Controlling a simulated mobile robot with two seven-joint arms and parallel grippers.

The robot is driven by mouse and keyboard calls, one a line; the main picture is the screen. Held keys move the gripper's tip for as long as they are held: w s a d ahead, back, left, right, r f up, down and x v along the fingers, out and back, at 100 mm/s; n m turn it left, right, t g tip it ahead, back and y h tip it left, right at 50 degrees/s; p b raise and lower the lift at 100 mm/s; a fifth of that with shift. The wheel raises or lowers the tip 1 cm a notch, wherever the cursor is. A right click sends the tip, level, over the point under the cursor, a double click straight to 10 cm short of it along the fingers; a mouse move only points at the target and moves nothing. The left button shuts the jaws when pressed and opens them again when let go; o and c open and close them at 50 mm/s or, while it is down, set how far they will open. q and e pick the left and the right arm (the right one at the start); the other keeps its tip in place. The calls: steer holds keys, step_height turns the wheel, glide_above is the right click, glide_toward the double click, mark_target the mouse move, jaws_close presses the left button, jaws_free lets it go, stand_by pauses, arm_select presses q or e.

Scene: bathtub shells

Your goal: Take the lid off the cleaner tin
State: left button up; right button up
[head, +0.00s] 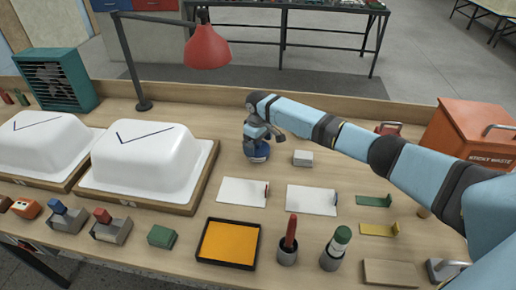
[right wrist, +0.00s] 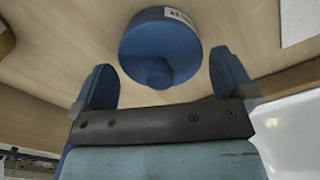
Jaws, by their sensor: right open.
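The cleaner tin (head: 257,153) is a round blue tin standing on the bench, partly hidden under my right gripper in the head view. In the right wrist view the tin (right wrist: 165,30) shows its blue lid (right wrist: 140,62) with a small round knob (right wrist: 158,73), and a white label on its side. The lid appears to be on the tin. My right gripper (head: 260,137) is above the tin. In the right wrist view its two fingers (right wrist: 163,72) are wide apart, one on each side of the knob, with gaps and nothing held. My left gripper is out of view.
A white block (head: 303,158) stands right of the tin. White bathtub shells (head: 145,160) sit on wooden trays to the left. A red lamp (head: 207,47) stands behind them. White cards (head: 243,192) lie in front, with an orange pad (head: 229,243) nearer. A red-orange waste bin (head: 470,130) is at right.

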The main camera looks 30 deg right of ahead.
steer(key=shift+f, duration=0.2)
steer(key=c, duration=0.7)
